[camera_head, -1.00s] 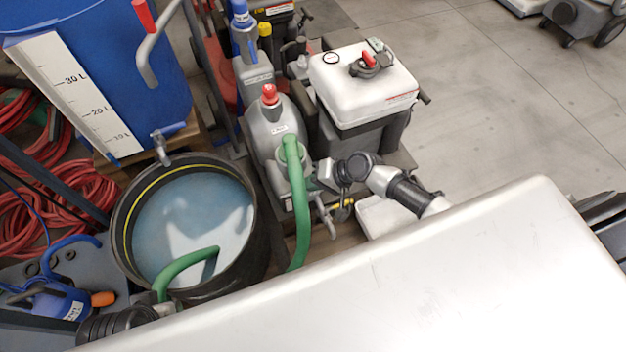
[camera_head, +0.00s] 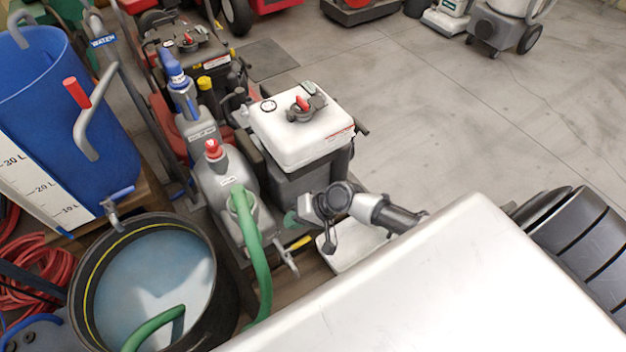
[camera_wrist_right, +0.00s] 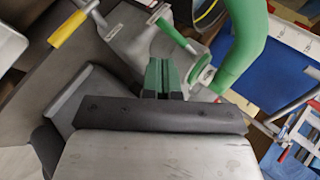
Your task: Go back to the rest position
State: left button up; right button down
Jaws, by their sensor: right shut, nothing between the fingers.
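My right arm reaches in from the right, past a large white casing that fills the lower part of the head view. My right gripper (camera_head: 291,218) is small there, beside the grey pump housing and the green hose (camera_head: 257,265). In the right wrist view its green fingers (camera_wrist_right: 163,78) are together with nothing between them, and the green hose (camera_wrist_right: 243,45) curves close to their right. I see no contact with the hose. My left gripper is not in view.
A black tub (camera_head: 226,277) of bluish water stands at the lower left, below a blue barrel (camera_head: 95,130). A grey machine with a white tank (camera_head: 295,140) stands beyond my right arm. A white tray (camera_head: 355,248) lies beneath it. Open concrete floor (camera_head: 450,110) extends at upper right.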

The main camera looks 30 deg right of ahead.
jog(key=v, duration=0.5)
jog(key=s+a+f+n+g+h, duration=0.1)
jog(key=s+a+f+n+h, duration=0.25)
jog(key=s+f, duration=0.45)
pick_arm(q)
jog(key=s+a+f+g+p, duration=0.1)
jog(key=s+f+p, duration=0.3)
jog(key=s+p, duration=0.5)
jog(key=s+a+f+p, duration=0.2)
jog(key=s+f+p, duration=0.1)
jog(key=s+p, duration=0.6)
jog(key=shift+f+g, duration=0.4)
pick_arm(e)
jog(key=s+d+f+n+g+h, duration=0.1)
jog(key=s+d+f+n+h, duration=0.1)
jog(key=s, duration=1.1)
jog(key=s+d+f+n+g+h, duration=0.2)
jog(key=s+d+f+h, duration=0.1)
jog(key=s, duration=0.9)
jog(key=shift+s+f, duration=0.4)
jog(key=shift+f, duration=0.1)
jog(key=shift+d, duration=0.15)
